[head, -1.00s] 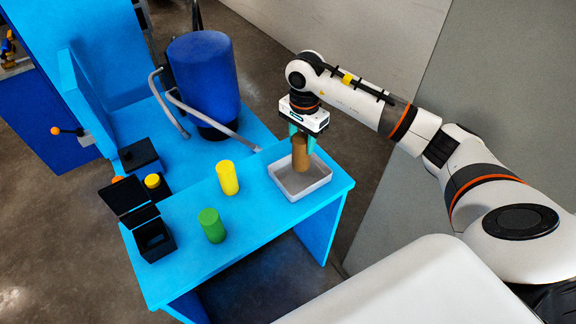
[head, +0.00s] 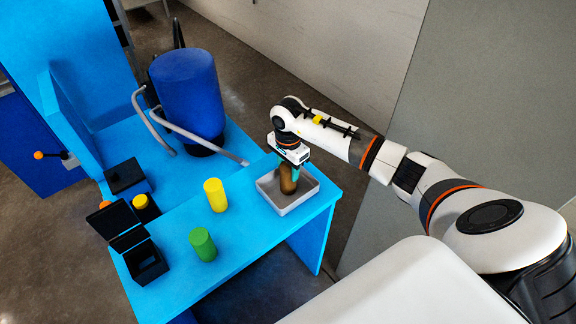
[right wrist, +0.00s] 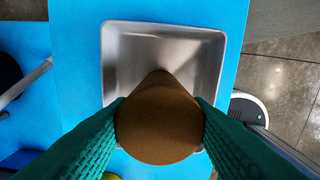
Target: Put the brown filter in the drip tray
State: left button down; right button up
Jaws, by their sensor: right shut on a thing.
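The brown filter (head: 289,183) is an upright cylinder over the grey drip tray (head: 264,197), within its rim in the head view. My right gripper (head: 288,170) is shut on the filter's upper part, with its teal fingers on both sides. In the right wrist view the brown filter (right wrist: 160,120) sits between the green fingers, and the square metal drip tray (right wrist: 125,50) lies beneath it. I cannot tell whether the filter's bottom touches the tray floor. My left gripper is not in view.
A yellow cylinder (head: 215,195) and a green cylinder (head: 203,244) stand on the blue table (head: 235,235) left of the tray. An open black box (head: 146,265) is at the table's left end. A blue tank (head: 188,95) with grey pipes stands behind.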

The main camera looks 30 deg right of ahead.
jog(key=o, duration=0.6)
jog(key=shift+f, duration=0.15)
jog(key=o, duration=0.4)
jog(key=shift+r, duration=0.3)
jog(key=shift+r+b, duration=1.2)
jog(key=shift+r, duration=4.7)
